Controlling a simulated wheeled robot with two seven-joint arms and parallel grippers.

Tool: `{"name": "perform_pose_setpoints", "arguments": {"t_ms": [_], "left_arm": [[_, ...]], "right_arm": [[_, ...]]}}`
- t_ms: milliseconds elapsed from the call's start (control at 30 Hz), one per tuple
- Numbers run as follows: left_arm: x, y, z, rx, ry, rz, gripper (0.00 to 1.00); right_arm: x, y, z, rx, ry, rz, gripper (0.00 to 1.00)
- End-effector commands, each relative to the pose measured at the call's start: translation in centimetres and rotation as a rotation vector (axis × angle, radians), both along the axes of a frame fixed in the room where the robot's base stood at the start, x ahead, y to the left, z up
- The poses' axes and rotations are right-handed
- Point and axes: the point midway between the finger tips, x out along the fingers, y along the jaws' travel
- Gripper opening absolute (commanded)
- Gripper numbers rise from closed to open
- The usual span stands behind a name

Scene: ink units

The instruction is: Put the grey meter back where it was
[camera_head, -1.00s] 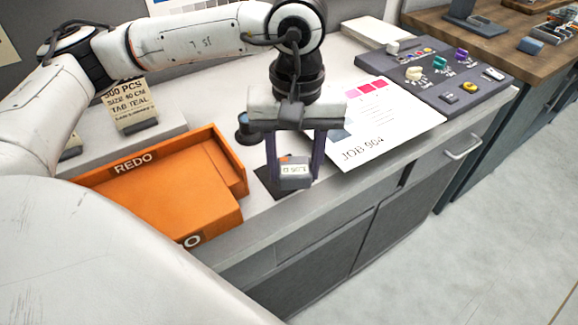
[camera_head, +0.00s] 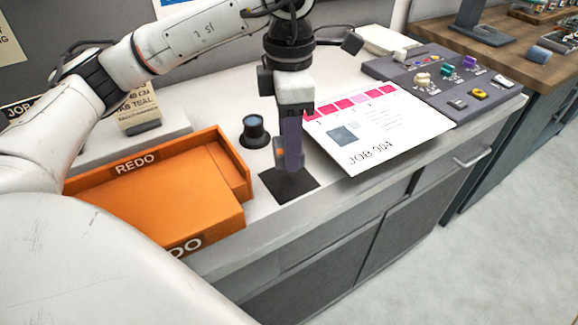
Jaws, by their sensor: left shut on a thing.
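My left gripper (camera_head: 291,168) is shut on the grey meter (camera_head: 279,158). I cannot tell whether the meter touches the pad. My right gripper is not in view.
An orange REDO tray (camera_head: 243,200) stands left of the pad. A small dark loupe-like cylinder (camera_head: 254,132) stands behind it. A JOB 904 sheet (camera_head: 390,140) lies to the right. A dark board (camera_head: 425,92) with several knobs and small items lies beyond. The worktop's front edge is close.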

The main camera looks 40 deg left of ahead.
Motion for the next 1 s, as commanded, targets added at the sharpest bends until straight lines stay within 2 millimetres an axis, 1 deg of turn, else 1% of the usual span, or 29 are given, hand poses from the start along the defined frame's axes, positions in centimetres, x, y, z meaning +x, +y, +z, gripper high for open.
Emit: {"name": "perform_pose_setpoints", "arguments": {"t_ms": [33,267,433,500,667,833,867,933,1000], "left_arm": [[-0.1,0.1,-0.7,0.001,0.001,0.0,0.21],[0.0,0.0,-2.6,0.001,-0.001,-0.002,0.21],[-0.1,0.0,-4.9,0.001,0.001,-0.003,0.21],[0.0,0.0,-5.3,0.0,-0.001,-0.003,0.21],[0.0,0.0,-5.2,0.0,-0.003,-0.003,0.21],[0.0,0.0,-5.8,-0.001,-0.002,-0.004,0.21],[0.0,0.0,-5.6,0.0,-0.001,-0.004,0.5],[0.0,0.0,-5.6,0.0,-0.001,-0.003,0.62],[0.0,0.0,-5.6,0.0,-0.001,-0.003,0.64]], "right_arm": [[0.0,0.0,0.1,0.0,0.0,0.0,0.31],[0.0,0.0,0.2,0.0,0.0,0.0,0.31],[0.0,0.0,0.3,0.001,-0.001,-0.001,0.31],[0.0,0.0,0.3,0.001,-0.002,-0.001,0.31],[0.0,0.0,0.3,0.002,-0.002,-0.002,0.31],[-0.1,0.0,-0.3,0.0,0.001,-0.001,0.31],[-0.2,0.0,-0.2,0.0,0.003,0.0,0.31],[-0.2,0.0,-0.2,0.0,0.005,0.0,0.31],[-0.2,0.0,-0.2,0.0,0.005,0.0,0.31]]}}
